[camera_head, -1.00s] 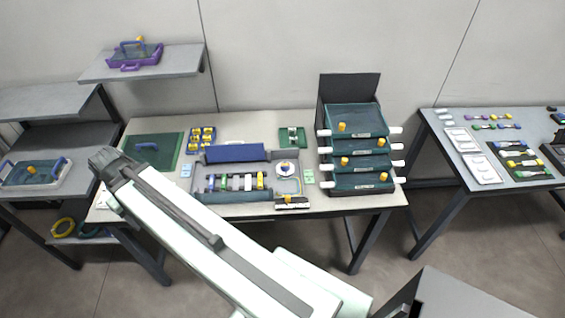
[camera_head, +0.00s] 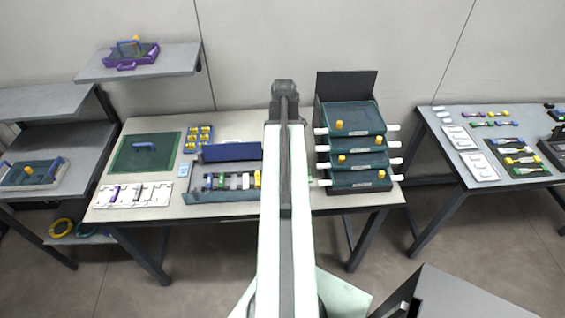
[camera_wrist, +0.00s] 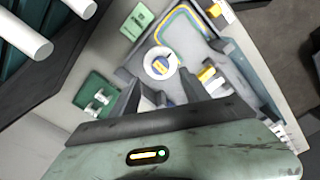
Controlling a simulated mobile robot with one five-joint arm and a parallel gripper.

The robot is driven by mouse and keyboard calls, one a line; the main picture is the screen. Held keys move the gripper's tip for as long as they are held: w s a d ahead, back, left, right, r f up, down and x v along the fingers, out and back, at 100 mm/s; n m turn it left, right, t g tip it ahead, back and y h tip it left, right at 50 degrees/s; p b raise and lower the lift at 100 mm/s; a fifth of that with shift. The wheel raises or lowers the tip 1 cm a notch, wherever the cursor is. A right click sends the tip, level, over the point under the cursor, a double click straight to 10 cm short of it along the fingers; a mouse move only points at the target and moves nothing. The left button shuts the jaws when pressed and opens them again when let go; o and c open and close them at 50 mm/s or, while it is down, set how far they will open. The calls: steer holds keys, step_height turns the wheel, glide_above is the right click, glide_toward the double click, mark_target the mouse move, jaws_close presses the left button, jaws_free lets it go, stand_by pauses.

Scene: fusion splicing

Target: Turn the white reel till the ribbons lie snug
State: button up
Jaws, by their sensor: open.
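In the wrist view the white reel (camera_wrist: 149,62) is a white ring with a blue and yellow centre, lying in the grey tray. Yellow and blue ribbons (camera_wrist: 187,14) curve in a loop in the tray beyond the reel. My gripper (camera_wrist: 166,92) is open, its two dark fingers pointing toward the reel, one at either side of it in the picture. I see nothing between the fingers, and cannot tell their height above the reel. In the head view my arm covers the reel; the tray (camera_head: 222,196) with its row of coloured parts shows left of the arm.
A rack of green drawers with white handles (camera_head: 357,180) stands just right of my arm; its handles also show at the wrist view's upper left (camera_wrist: 24,36). A green block holder (camera_wrist: 97,96) lies beside the tray. A white strip holder (camera_head: 133,195) lies at the table's front left.

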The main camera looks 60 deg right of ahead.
step_height(320, 180, down, 8)
steer(key=b, duration=0.7)
steer(key=shift+r, duration=0.3)
